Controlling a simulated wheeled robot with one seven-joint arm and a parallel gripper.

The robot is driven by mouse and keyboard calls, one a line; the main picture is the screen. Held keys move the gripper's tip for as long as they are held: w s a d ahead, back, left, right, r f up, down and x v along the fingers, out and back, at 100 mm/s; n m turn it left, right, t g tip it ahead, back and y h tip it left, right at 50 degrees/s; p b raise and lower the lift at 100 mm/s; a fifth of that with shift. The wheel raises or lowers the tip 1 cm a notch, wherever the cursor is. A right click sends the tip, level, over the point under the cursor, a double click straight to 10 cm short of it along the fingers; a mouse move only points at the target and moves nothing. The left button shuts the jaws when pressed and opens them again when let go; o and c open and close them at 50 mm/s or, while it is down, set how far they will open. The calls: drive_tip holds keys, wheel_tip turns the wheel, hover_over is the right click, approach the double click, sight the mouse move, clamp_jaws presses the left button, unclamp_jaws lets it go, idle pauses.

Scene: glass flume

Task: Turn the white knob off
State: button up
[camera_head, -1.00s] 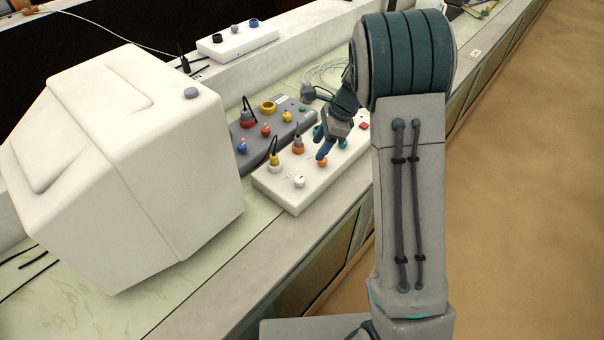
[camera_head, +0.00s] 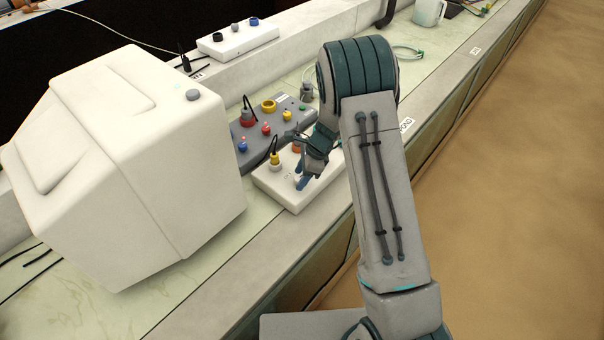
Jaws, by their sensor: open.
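The white control box (camera_head: 275,188) lies on the bench, partly covered by my arm. My gripper (camera_head: 302,183) has its blue fingertips over the near end of this box, where the white knob stood in the earlier frame. The knob is now hidden behind the fingers, so I cannot tell its setting or whether the fingers touch it. My gripper is open, though the gap between its fingers is hard to see at this size.
A yellow-topped plug (camera_head: 274,158) with a black cable stands on the white box. A grey control box (camera_head: 250,133) with coloured knobs lies behind it. A large white housing (camera_head: 130,165) fills the left side. Another white box (camera_head: 238,40) sits on the ledge behind.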

drive_tip(key=c, duration=1)
drive_tip(key=shift+n, duration=0.3)
drive_tip(key=n+g+b, duration=0.1)
drive_tip(key=n, duration=0.1)
drive_tip(key=n+g, duration=0.1)
drive_tip(key=n, duration=0.1)
drive_tip(key=shift+w+n+b, duration=0.2)
drive_tip(key=shift+n+b, duration=0.1)
drive_tip(key=shift+b, duration=0.1)
drive_tip(key=n+g+h+b, duration=0.1)
drive_tip(key=n, duration=0.3)
drive_tip(key=shift+w+a, duration=0.1)
drive_tip(key=n+h, duration=0.1)
drive_tip(key=n, duration=0.1)
drive_tip(key=n+g+b, duration=0.1)
drive_tip(key=n, duration=0.1)
drive_tip(key=shift+a+n+h+b, duration=0.15)
drive_tip(key=shift+n+h+b, duration=0.15)
drive_tip(key=shift+n+h, duration=0.1)
drive_tip(key=shift+a+n+h+b, duration=0.1)
drive_tip(key=shift+n+h+b, duration=0.5)
drive_tip(key=shift+n, duration=1.3)
